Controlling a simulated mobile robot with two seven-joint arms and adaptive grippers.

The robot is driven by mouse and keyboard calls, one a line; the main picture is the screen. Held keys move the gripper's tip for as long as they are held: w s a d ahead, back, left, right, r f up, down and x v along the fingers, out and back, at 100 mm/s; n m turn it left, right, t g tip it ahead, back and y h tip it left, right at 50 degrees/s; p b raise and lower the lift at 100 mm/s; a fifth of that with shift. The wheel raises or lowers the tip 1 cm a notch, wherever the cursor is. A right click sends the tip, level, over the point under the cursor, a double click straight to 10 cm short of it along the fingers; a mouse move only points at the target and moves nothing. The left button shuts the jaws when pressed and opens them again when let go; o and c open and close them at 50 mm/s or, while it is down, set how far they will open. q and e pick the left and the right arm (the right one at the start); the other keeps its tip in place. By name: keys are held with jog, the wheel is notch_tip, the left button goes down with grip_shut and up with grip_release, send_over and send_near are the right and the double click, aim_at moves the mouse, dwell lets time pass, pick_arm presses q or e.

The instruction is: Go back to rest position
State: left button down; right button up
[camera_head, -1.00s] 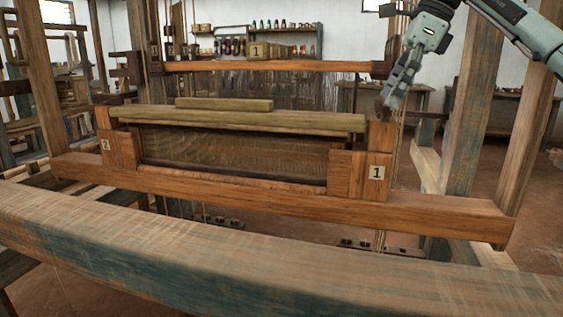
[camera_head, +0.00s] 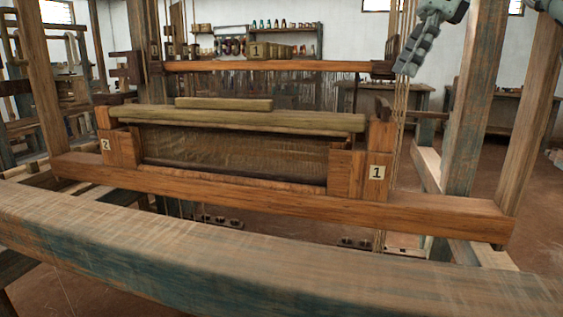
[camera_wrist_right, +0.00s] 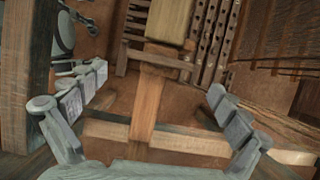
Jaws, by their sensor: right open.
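My right gripper (camera_head: 418,42) is at the upper right of the head view, raised above the right end of the loom. It also shows in the right wrist view (camera_wrist_right: 158,92), where its two fingers stand wide apart with nothing between them. Wooden loom parts lie beyond the fingers in that view. My left gripper is not in view.
The loom's wooden batten (camera_head: 240,119) carries a box marked 1 (camera_head: 376,172) at its right end and one marked 2 (camera_head: 106,145) at its left. A thick beam (camera_head: 250,250) crosses the foreground. A post (camera_head: 468,120) stands right of the gripper, and cords hang beside it.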

aim_at(384, 102)
jog(key=x, duration=0.6)
jog(key=shift+f, duration=0.2)
jog(key=shift+r+m+t, duration=0.15)
jog(key=shift+m+t, duration=0.15)
jog(key=shift+m, duration=0.3)
jog(key=shift+s+r+m+t, duration=0.1)
jog(key=shift+m+t, duration=0.3)
jog(key=shift+m, duration=0.6)
jog(key=m+t+h, duration=0.1)
jog(key=m, duration=0.2)
jog(key=shift+a, duration=0.15)
jog(key=m, duration=0.2)
jog(key=m+t+h, duration=0.1)
jog(key=m, duration=0.1)
jog(key=shift+s+a+m+h, duration=0.1)
jog(key=shift+a+m+h, duration=0.05)
jog(key=shift+m+h, duration=0.2)
jog(key=m+h, duration=0.1)
jog(key=m, duration=0.2)
jog(key=m+h, duration=0.1)
jog(key=m, duration=0.3)
jog(key=shift+a+h, duration=0.2)
jog(key=shift+h, duration=0.15)
jog(key=shift+s+r, duration=0.2)
jog(key=shift+r, duration=0.4)
